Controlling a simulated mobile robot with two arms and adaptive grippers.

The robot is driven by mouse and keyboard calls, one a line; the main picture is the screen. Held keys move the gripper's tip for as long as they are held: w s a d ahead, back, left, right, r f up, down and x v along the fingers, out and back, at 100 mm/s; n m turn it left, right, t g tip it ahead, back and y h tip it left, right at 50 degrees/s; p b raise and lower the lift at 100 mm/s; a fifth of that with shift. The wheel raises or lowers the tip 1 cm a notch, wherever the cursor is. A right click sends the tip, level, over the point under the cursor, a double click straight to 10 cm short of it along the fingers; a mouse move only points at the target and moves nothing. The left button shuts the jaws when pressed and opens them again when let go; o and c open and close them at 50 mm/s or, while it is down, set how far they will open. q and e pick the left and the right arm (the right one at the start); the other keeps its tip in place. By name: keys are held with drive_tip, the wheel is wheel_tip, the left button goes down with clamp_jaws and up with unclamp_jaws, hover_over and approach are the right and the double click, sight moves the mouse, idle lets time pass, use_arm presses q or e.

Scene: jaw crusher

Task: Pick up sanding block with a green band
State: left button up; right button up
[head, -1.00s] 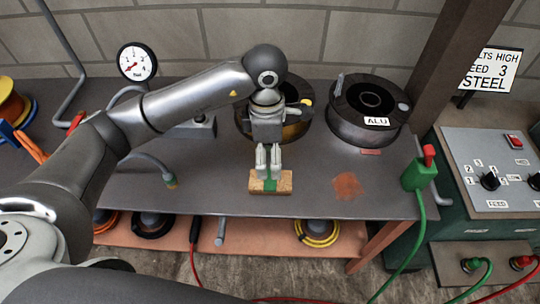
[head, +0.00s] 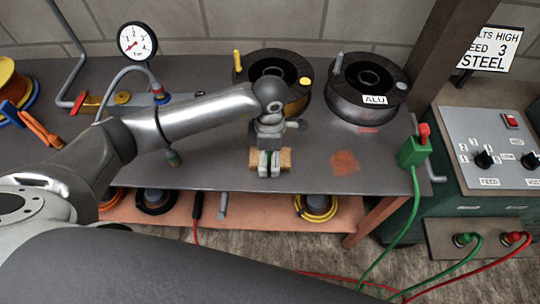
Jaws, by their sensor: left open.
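The sanding block (head: 285,158) is a small tan block lying on the grey bench top, near the front edge at the middle of the head view. Its green band shows only as a thin strip between the fingers. My left gripper (head: 269,171) is over the middle of the block, pointing down, with its fingers open and in front of the band. The fingers hide the block's centre, and I cannot tell whether they touch it. My right gripper is not in view.
Two wire spools, one marked ALU (head: 370,98), stand behind the block. A pressure gauge (head: 137,42) and pipe are at left. A green clamp (head: 413,150) with a cable sits at the bench's right end, beside a control panel (head: 490,150). A reddish patch (head: 344,162) lies right of the block.

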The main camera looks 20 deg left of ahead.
use_arm(q)
drive_tip(key=shift+c, duration=1.2)
drive_tip(key=c, duration=0.8)
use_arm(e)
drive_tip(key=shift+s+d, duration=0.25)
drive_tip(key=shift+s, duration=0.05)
use_arm(q)
drive_tip(key=shift+r, duration=0.1)
